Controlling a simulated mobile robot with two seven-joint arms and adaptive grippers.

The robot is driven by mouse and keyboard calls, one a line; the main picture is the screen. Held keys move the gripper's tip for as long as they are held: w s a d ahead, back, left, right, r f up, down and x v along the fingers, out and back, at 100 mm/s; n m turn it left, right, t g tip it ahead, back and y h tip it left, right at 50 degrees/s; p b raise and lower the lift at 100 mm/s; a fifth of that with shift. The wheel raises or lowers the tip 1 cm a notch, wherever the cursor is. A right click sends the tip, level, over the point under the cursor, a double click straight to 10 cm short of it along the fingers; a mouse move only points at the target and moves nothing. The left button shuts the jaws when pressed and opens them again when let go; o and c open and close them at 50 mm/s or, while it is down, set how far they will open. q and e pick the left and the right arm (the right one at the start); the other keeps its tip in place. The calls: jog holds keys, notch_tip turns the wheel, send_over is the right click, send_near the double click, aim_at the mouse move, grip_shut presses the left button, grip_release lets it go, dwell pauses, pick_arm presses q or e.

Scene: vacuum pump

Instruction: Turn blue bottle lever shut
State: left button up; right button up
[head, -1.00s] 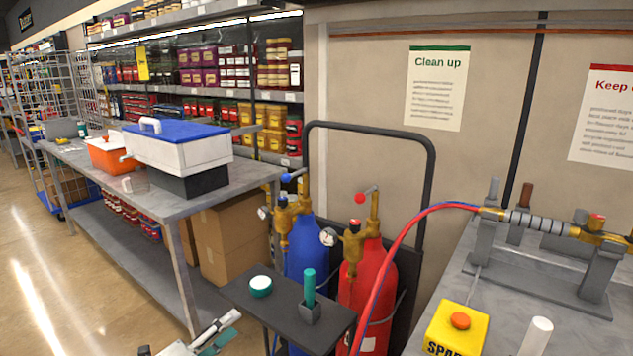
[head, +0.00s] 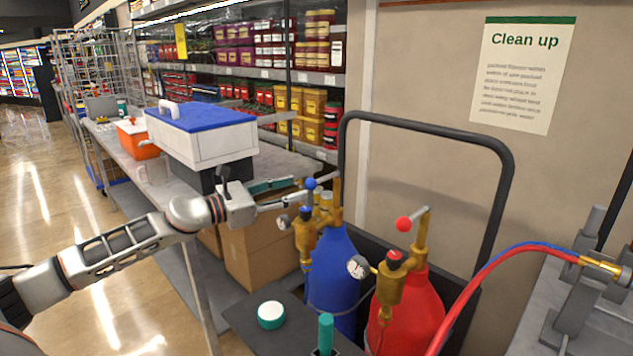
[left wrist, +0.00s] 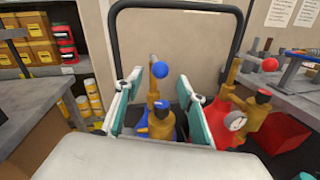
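The blue bottle (head: 334,268) stands on the cart with a brass valve and gauge on top. Its lever ends in a blue ball (head: 311,184), which points left from the valve in the head view. My left gripper (head: 285,194) has come in from the left and its tips are close to the ball. In the left wrist view the teal-padded fingers (left wrist: 158,100) are spread apart, and the blue ball (left wrist: 159,69) shows between and beyond them. I cannot tell whether a finger touches the lever. My right gripper is not in view.
The red bottle (head: 408,308) with a red-ball lever (head: 404,224) stands right beside the blue one. The cart's dark handle (head: 430,122) arches behind both. A grey bench (head: 130,172) is at left.

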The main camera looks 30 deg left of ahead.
aim_at(312, 184)
pick_arm(q)
jog(key=p+x, duration=0.1)
jog(key=x, duration=0.5)
jog(key=shift+w+d, duration=0.25)
grip_shut()
